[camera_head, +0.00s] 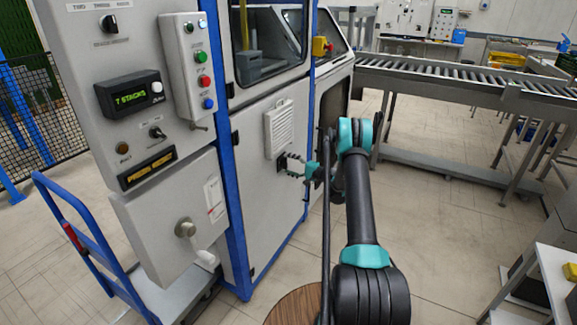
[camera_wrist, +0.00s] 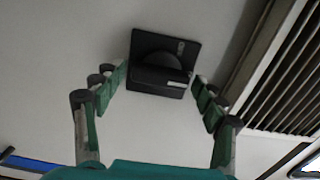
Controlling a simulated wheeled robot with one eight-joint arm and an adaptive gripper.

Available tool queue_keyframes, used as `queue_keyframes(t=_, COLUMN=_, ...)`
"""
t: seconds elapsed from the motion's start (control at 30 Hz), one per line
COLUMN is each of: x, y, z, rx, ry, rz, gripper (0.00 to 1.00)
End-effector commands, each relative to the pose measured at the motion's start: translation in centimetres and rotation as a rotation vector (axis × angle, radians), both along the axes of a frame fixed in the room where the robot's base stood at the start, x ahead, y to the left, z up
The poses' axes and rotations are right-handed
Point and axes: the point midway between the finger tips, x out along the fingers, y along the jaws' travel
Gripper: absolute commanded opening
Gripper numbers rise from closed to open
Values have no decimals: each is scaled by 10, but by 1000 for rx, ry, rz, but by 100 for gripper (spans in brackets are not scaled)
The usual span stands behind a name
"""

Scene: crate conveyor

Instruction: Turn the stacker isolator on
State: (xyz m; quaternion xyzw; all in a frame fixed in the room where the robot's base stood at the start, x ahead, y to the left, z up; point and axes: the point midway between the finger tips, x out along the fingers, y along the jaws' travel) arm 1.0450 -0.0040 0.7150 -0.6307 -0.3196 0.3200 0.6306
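A black square switch plate with a rounded black knob (camera_wrist: 160,62) sits on a pale panel, straight ahead in the wrist view. It carries small pale markings. I cannot tell which way the knob is set. In the head view the switch (camera_head: 281,163) shows only as a small dark patch on the grey machine door, partly hidden by my gripper (camera_head: 295,167). In the wrist view my gripper (camera_wrist: 160,85) is open, its green and grey fingers spread to either side of the switch. Nothing is between them but the switch ahead; I cannot tell whether the fingertips touch the panel.
A louvred vent (camera_head: 279,128) is just above the switch. To the left stands a control cabinet with a "7 STACKS" display (camera_head: 130,96), coloured buttons (camera_head: 203,82) and a grey door knob (camera_head: 185,228). A blue trolley (camera_head: 80,235) and roller conveyor (camera_head: 470,82) flank the open floor.

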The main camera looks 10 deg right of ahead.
Motion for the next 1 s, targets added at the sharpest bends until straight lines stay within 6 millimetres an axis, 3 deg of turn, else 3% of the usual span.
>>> queue_keyframes(t=0.3, x=-1, y=0, z=0, rx=0, ry=0, rz=2, gripper=78)
queue_keyframes(t=0.47, x=-7, y=-9, z=0, rx=0, ry=0, rz=0, gripper=78)
queue_keyframes(t=1.0, x=-63, y=-87, z=0, rx=0, ry=0, rz=-1, gripper=78)
